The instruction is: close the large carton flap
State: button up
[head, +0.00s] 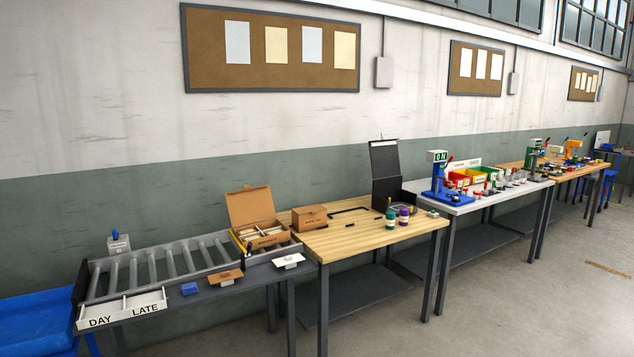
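A large brown carton (264,241) stands open at the right end of the roller conveyor, beside the wooden table. Its large flap (251,204) stands up at the back, leaning slightly away from the opening. Pale items and dividers show inside the carton. The front wall carries dark lettering too small to read. My gripper is not in this view, and nothing is seen touching the carton or its flap.
A smaller closed carton (309,217) stands on the wooden table (365,237) just right. The roller conveyor (158,262) runs left, with a DAY/LATE tray (122,308) at its front. A dark open-lidded case (385,163) and bottles stand farther right. Floor in front is clear.

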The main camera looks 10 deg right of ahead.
aim_at(248, 205)
jog(key=z, duration=0.35)
jog(key=i, duration=1.55)
jog(key=u, duration=0.45)
jog(key=i, duration=1.3)
jog(key=u, duration=0.6)
